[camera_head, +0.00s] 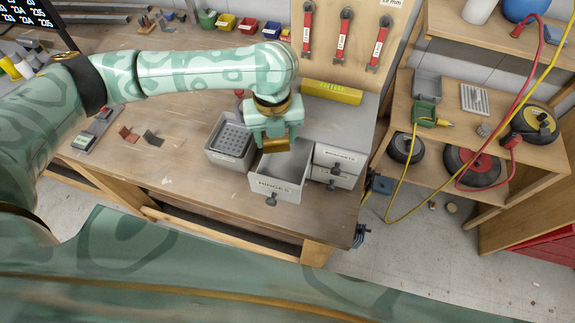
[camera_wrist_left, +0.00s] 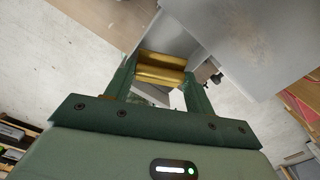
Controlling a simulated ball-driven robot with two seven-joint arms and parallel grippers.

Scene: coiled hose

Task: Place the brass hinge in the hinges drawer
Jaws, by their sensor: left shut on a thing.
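The brass hinge (camera_head: 277,145) is gold-coloured and held between the fingertips of my left gripper (camera_head: 274,136). In the left wrist view the hinge (camera_wrist_left: 160,68) spans the gap between the two green fingers (camera_wrist_left: 158,88). An open grey drawer (camera_head: 275,187) is pulled out from a small grey cabinet, and its front label is too small to read surely. My left gripper points down over the back part of this open drawer, with the hinge at about its opening. The drawer's inside is partly hidden by the gripper. My right gripper is out of view.
A yellow box (camera_head: 332,92) lies on the cabinet top. The wooden bench (camera_head: 185,165) is mostly clear at front left.

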